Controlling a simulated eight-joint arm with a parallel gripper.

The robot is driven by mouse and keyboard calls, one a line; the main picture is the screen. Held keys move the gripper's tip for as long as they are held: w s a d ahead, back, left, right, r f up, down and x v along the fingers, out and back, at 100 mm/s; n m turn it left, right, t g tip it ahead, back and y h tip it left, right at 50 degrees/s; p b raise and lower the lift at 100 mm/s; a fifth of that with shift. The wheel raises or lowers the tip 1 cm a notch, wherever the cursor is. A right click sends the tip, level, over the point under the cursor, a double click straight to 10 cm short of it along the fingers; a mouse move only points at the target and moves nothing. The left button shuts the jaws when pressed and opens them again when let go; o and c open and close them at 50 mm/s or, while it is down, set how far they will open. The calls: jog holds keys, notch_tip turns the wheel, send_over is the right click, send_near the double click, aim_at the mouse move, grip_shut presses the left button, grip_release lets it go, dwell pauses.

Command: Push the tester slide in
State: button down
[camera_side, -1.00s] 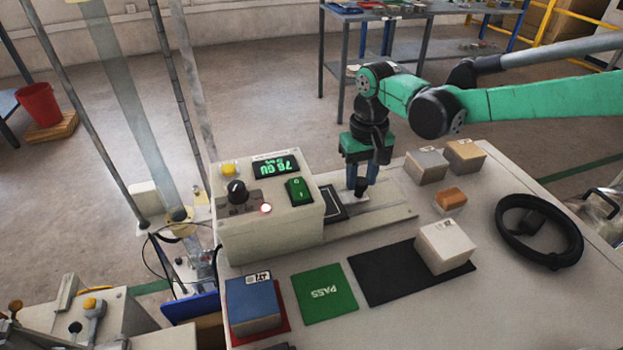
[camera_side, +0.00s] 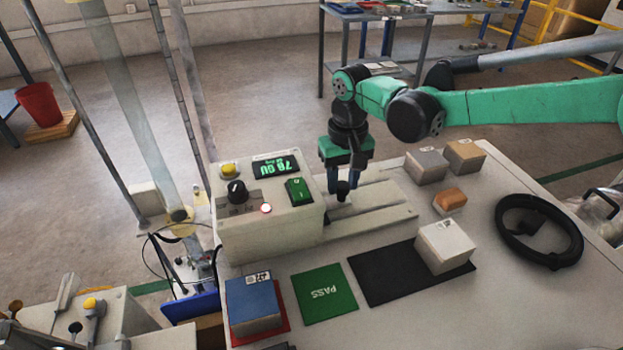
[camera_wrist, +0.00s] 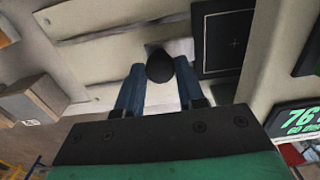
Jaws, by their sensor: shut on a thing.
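The tester (camera_side: 265,240) is a cream box with a green display, a black dial and a green switch, at the middle left of the side view. Its slide runs on a pale rail base (camera_side: 390,215) to the right of the box. My gripper (camera_side: 342,188) is shut on the slide's black knob (camera_wrist: 160,66), close to the tester's right side. In the side view the plate is hidden.
A white block (camera_side: 446,248) sits on a black mat (camera_side: 385,280). A green PASS mat (camera_side: 324,295) and a blue block (camera_side: 252,300) on a red mat lie in front. Grey, tan and orange blocks and a black ring (camera_side: 565,258) are on the right.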

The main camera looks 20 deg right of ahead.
aim_at(328, 203)
jog(key=shift+a, duration=1.3)
jog(key=c, duration=0.6)
grip_release()
jog(key=shift+o, duration=0.2)
jog(key=shift+a+r, duration=0.1)
notch_tip(328, 203, up, 6)
jog(key=shift+f, duration=0.1)
